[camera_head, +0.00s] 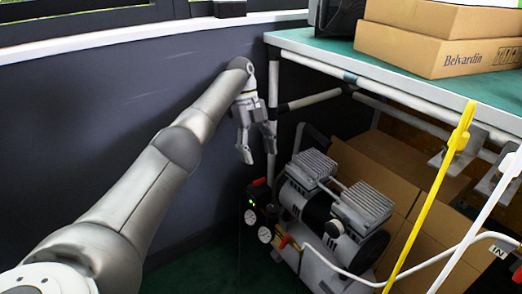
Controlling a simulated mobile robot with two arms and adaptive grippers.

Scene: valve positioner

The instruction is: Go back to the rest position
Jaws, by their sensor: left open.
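My left arm reaches in from the lower left along the dark wall. My left gripper (257,150) points down, open and empty, in front of the wall and beside the table's left leg. It is above and to the left of the compressor, with nothing between its fingers. My right gripper is not in view.
A green-topped table (315,47) stands at the right with cardboard boxes (430,48) on it. Under it are an air compressor (335,205) and a larger carton (380,165). A yellow hose (432,200) and a white hose (470,232) run at the right.

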